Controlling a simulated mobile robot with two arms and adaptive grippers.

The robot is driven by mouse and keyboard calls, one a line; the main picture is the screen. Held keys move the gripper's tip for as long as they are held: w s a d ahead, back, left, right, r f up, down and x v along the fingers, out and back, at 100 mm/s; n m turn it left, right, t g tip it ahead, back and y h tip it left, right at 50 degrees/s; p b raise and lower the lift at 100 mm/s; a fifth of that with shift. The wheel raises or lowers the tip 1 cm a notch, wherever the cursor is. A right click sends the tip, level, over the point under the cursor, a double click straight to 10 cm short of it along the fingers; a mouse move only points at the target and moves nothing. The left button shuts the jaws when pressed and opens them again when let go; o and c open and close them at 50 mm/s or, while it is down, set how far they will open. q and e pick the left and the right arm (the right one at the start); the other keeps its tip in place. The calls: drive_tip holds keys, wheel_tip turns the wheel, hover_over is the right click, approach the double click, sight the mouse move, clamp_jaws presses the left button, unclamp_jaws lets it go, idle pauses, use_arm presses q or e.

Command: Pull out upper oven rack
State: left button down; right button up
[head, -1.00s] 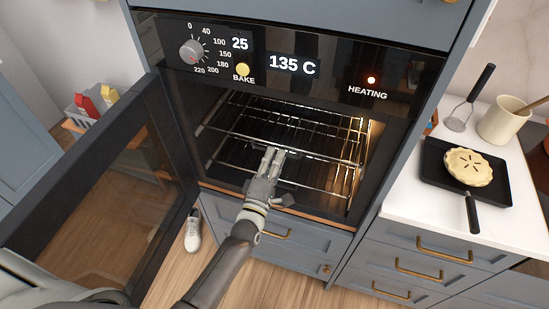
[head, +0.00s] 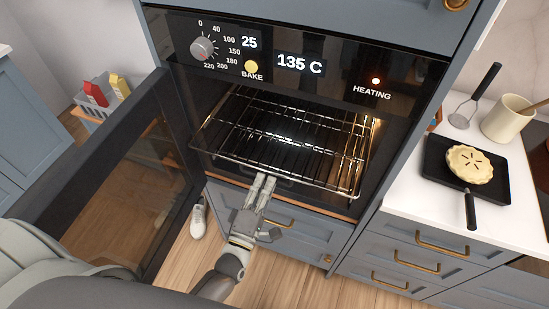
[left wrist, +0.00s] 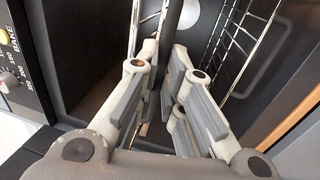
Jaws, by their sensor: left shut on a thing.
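The oven (head: 180,100) stands with its door (head: 120,190) swung open to the left. The upper oven rack (head: 300,150), a bare wire grid, sticks out partway past the oven's front. My left gripper (head: 266,178) is at the middle of the rack's front edge, shut on its dark front bar. In the left wrist view a dark bar (left wrist: 172,30) runs between the fingers (left wrist: 163,75). The lower rack cannot be told apart beneath the upper one. My right gripper is not in view.
A basket (head: 88,118) stands at left behind the door. A white shoe (head: 198,220) lies on the floor below.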

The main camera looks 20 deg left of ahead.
use_arm(q)
drive_tip(key=s, duration=1.4)
drive_tip(key=shift+s+a+p, duration=0.25)
drive_tip(key=shift+s+p, duration=0.15)
drive_tip(key=shift+p, duration=0.05)
drive_tip(key=c, duration=1.8)
unclamp_jaws()
drive_tip(key=s, duration=0.4)
drive_tip(key=s+f, duration=0.1)
drive_tip(key=s, duration=0.2)
drive_tip(key=s+f, duration=0.1)
drive_tip(key=s, duration=0.3)
drive_tip(key=shift+s+a+f, duration=0.2)
drive_tip(key=shift+s, duration=0.15)
